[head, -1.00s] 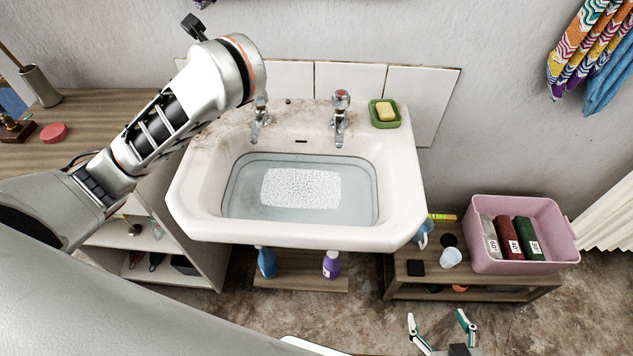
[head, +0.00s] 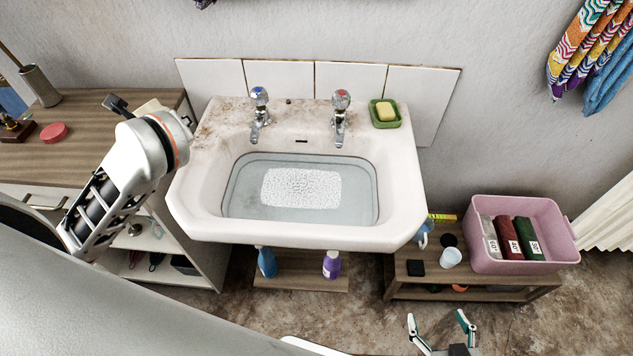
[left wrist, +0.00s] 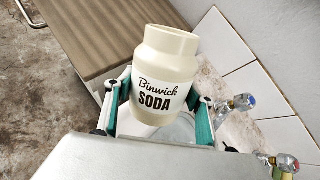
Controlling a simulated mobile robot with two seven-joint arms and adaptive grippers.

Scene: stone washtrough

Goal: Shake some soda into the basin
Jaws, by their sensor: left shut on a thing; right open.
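The cream soda jar (left wrist: 160,62) with a "Binwick SODA" label is in the left wrist view. My left gripper (left wrist: 158,108) is shut on it, teal fingers on both sides of the jar. In the head view my left arm hides most of this grip; a cream bit of the jar (head: 152,106) shows above the wrist, over the counter's right end, left of the basin. The white basin (head: 190,205) holds clear water with a pale speckled rectangular patch in its middle. My right gripper (head: 437,318) is open and empty at the bottom, right of the basin.
Two taps (head: 340,115) and a green soap dish (head: 398,118) stand on the basin's back ledge. A wooden counter (head: 95,110) is at left. A low bench with a pink tub (head: 490,262) is at right. Space above the water is clear.

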